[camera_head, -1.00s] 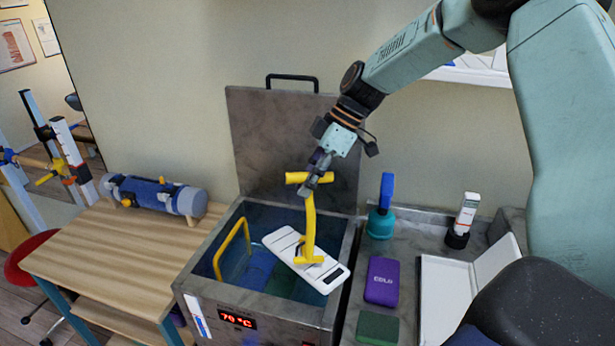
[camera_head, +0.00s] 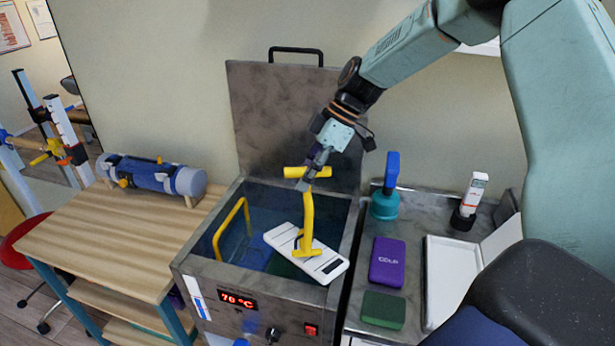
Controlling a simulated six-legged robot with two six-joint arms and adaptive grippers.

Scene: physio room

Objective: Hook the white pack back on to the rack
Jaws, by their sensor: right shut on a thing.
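My right gripper (camera_head: 313,175) is shut on the crossbar of a yellow T-shaped handle (camera_head: 308,214). The white pack (camera_head: 282,238) is at the handle's lower end, tilted down to the right, with dark slots along it. It is over the front right of the open steel tank (camera_head: 205,262); I cannot tell whether it touches the rim. A yellow loop (camera_head: 231,226) stands in the tank's left side and may belong to the rack. The rest of the rack is hard to make out in the dark interior. My left gripper is not in view.
The raised lid (camera_head: 285,115) stands behind the tank. On the right counter are a purple box (camera_head: 387,262), a green block (camera_head: 383,309), a teal and blue bottle (camera_head: 386,195), a white tube (camera_head: 470,197) and a white tray (camera_head: 443,285). A wooden table (camera_head: 100,240) stands left.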

